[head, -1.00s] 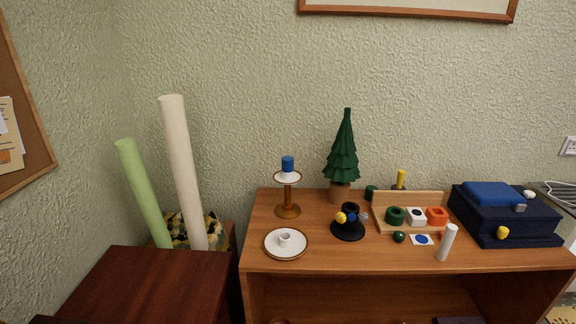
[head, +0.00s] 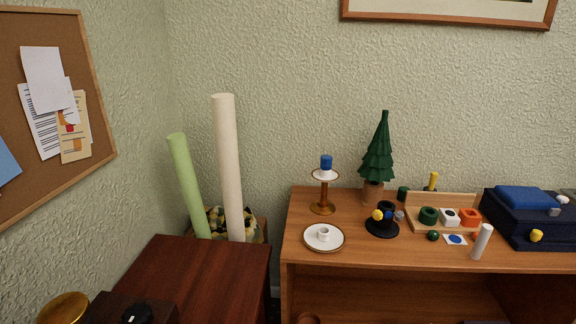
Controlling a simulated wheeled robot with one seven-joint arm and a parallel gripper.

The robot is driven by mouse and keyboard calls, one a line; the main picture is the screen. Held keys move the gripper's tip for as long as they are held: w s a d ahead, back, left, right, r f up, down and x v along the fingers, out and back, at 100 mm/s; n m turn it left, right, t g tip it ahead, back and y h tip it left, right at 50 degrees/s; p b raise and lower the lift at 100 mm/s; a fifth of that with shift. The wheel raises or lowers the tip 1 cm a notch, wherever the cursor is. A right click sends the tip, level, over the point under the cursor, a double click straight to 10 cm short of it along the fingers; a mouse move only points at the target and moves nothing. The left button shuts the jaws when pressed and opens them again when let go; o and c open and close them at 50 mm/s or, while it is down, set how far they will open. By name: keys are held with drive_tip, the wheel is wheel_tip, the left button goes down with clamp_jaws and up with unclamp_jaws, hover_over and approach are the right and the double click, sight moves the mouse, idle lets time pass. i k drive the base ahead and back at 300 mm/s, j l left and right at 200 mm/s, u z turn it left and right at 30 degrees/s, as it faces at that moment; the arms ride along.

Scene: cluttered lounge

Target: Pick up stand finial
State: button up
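A small blue cylinder (head: 326,162) sits on top of the white dish (head: 326,175) of a brown wooden stand (head: 323,197). It is the piece at the stand's top, and it looks like the stand finial, though I cannot be sure. The stand is upright near the back left of the wooden desk (head: 380,258). My gripper is not in view.
A white saucer (head: 337,238) lies in front of the stand. A black dish (head: 383,231), a small green tree (head: 377,155), a wooden tray (head: 447,198), a white cylinder (head: 482,241) and a dark blue case (head: 530,230) are to the right. A dark red cabinet (head: 200,275) stands left.

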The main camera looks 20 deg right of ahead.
sight(326, 160)
drive_tip(key=i+l+u, duration=0.2)
drive_tip(key=i+u, duration=0.15)
drive_tip(key=i+l+u, duration=0.4)
drive_tip(key=i+l, duration=0.6)
drive_tip(key=l, duration=0.15)
